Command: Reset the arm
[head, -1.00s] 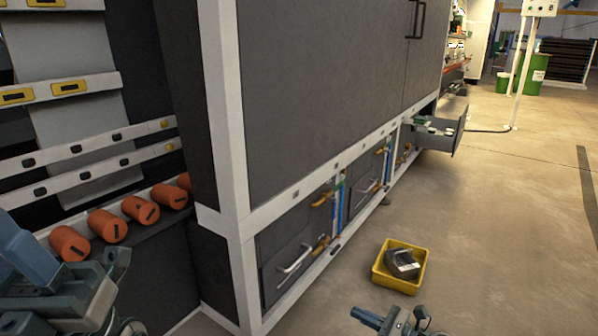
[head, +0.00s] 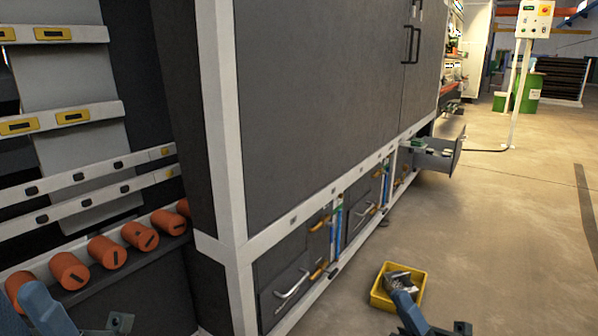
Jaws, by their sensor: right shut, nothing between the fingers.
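My right gripper (head: 412,314) shows at the bottom edge, right of centre. It is shut and empty, and its blue-grey part overlaps the near side of a yellow bin in the picture. Part of my left arm and gripper (head: 112,325) shows at the bottom left, mostly cut off by the frame edge. Its fingers cannot be made out.
The yellow bin (head: 377,299) stands on the floor with a grey object (head: 398,281) in it. A tall grey cabinet (head: 310,100) with a white frame fills the middle. Its far drawer (head: 440,160) is pulled out. Several orange cylinders (head: 107,252) line a left shelf.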

